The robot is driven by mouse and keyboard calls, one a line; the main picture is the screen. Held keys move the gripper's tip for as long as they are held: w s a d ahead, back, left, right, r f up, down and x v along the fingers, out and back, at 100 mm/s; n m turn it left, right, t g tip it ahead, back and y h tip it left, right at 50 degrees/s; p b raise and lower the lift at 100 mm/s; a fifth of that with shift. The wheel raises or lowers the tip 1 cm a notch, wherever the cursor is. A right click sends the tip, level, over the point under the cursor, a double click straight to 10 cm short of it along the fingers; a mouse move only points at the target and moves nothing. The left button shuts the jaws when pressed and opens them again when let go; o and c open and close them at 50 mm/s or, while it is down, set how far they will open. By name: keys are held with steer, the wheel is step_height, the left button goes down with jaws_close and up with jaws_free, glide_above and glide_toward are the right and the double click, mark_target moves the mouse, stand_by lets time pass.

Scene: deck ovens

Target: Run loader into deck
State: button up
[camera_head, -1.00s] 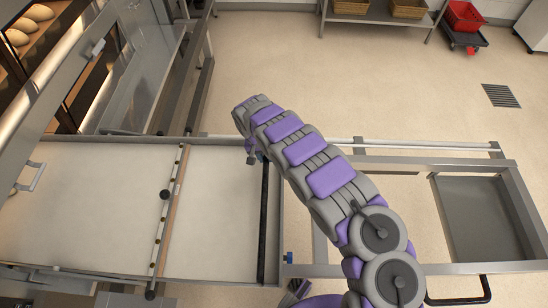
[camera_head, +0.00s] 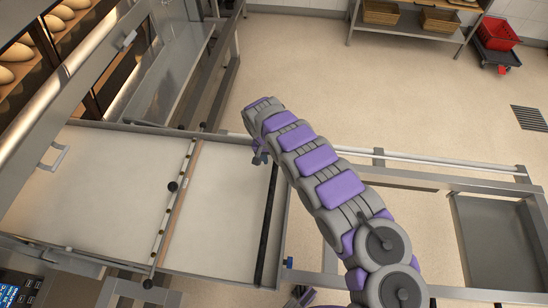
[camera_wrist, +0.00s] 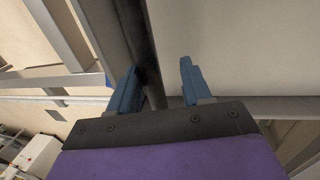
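The loader (camera_head: 220,220) is a shallow metal-edged tray with a pale flat bed, lying on a metal frame at the left. A thin crossbar (camera_head: 172,215) with a dark knob spans its bed. A black handle bar (camera_head: 268,230) runs across its right end. My gripper (camera_wrist: 160,66) has two blue fingers apart. The bar passes between them, close to the left finger, in the wrist view (camera_wrist: 150,75); I cannot tell whether they touch. In the head view my arm mostly hides the gripper. The deck oven (camera_head: 75,65) stands at the upper left, with loaves glowing inside.
The frame's rail (camera_head: 440,163) extends right to a grey tray (camera_head: 492,245). A shelf with baskets (camera_head: 410,28) and a red crate (camera_head: 497,33) on a dolly stand at the back. The floor (camera_head: 400,95) between is clear. A blue display (camera_head: 8,294) shows at lower left.

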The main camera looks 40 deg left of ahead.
steer(key=shift+w+d+r, duration=0.1)
steer(key=shift+w, duration=0.05)
steer(key=shift+r, duration=0.2)
steer(key=s+a+r+p, duration=0.1)
steer(key=r, duration=0.7)
steer(key=s+a+r+p, duration=0.1)
steer(key=a+r+p, duration=0.1)
steer(key=r, duration=0.6)
steer(key=shift+r, duration=0.15)
